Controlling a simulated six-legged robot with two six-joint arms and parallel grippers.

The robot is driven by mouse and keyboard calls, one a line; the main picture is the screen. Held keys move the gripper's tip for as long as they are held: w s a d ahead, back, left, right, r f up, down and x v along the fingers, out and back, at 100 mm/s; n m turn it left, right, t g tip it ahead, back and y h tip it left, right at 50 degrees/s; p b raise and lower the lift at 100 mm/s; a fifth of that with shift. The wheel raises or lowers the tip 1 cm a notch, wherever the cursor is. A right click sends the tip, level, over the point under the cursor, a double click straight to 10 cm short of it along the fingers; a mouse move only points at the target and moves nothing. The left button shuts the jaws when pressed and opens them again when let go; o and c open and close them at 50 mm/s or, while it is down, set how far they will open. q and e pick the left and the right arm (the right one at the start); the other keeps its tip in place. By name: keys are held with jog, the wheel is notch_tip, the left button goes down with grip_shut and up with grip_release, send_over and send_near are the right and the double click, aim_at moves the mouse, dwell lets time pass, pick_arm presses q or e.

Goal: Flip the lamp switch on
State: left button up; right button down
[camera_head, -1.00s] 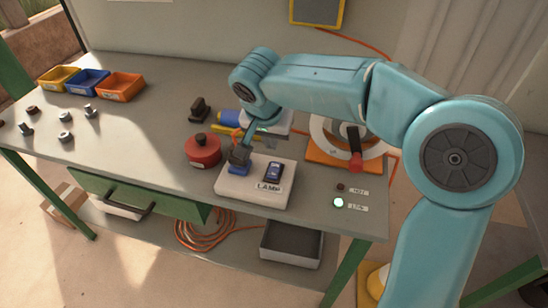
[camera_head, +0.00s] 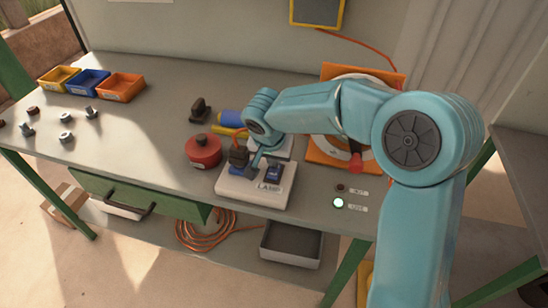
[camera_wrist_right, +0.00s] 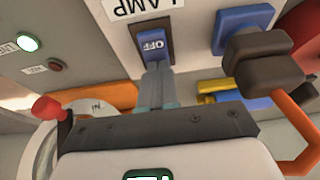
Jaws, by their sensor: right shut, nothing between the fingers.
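The lamp switch (camera_head: 274,172) is a dark blue rocker on a white box (camera_head: 239,188) with a LAMP label. In the right wrist view the rocker (camera_wrist_right: 152,45) reads OFF. My right gripper (camera_head: 256,166) is shut and empty, its tips low over the box between the switch and a dark plug. In the right wrist view the gripper (camera_wrist_right: 157,70) has its tips at the rocker's lower edge; I cannot tell whether they touch it. My left gripper is not in view.
The dark plug (camera_head: 238,157) with an orange cord sits in a blue socket beside the switch. A red round object (camera_head: 203,152) stands to the left. A red-tipped lever (camera_head: 355,163) is at the right, near a lit green light (camera_head: 338,203).

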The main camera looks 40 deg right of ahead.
jog(key=shift+f, duration=0.2)
jog(key=shift+s+f, duration=0.1)
jog(key=shift+s+a+b, duration=0.3)
jog(key=shift+a+b, duration=0.05)
jog(key=shift+b, duration=0.15)
jog(key=shift+s+a, duration=0.15)
jog(key=shift+a, duration=0.1)
jog(key=shift+r, duration=0.2)
